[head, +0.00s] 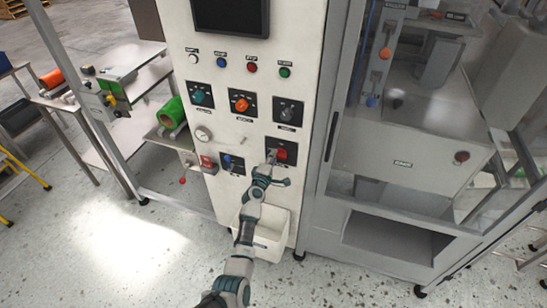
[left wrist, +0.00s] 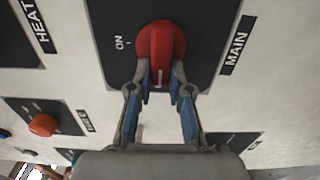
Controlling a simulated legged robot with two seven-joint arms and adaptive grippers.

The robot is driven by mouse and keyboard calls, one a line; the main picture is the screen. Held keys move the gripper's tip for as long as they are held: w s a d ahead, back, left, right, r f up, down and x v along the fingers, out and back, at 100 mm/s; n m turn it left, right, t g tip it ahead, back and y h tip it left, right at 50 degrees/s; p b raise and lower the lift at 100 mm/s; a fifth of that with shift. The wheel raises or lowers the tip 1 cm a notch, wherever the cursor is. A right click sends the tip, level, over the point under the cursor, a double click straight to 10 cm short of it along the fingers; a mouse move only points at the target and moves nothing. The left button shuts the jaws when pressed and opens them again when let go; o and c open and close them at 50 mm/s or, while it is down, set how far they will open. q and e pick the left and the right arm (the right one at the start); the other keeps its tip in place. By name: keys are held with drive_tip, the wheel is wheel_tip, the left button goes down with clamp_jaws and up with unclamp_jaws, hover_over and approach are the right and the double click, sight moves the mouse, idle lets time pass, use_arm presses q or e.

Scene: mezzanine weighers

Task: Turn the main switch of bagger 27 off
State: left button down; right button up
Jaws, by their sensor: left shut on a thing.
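The main switch is a red rotary knob (left wrist: 161,45) on a black plate labelled MAIN (left wrist: 236,46) in the left wrist view. An ON mark (left wrist: 120,43) stands at the plate's left. A pale line on the knob's lower end points down the picture. My left gripper (left wrist: 160,86) is shut on the knob's lower end, one finger on each side. In the head view the red knob (head: 281,154) is low on the right of the white cabinet, with my left gripper (head: 271,158) at it. No bagger number is readable. My right gripper is not in view.
The white cabinet (head: 222,135) also carries an orange knob (head: 241,105), a teal knob (head: 199,97), a blue-handled switch (head: 228,160) and several lamps. A white bin (head: 262,232) hangs below. A framed machine (head: 410,150) stands close on the right. Floor at lower left is clear.

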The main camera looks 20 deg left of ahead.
use_arm(q)
drive_tip(key=c, duration=1.1)
unclamp_jaws()
drive_tip(key=shift+s+f, duration=0.1)
drive_tip(key=shift+f, duration=0.3)
drive_tip(key=shift+c, duration=0.2)
drive_tip(key=shift+o, duration=0.3)
drive_tip(key=shift+r, duration=0.15)
drive_tip(key=s, duration=1.1)
drive_tip(key=shift+s+a, duration=0.2)
drive_tip(key=shift+s, duration=0.2)
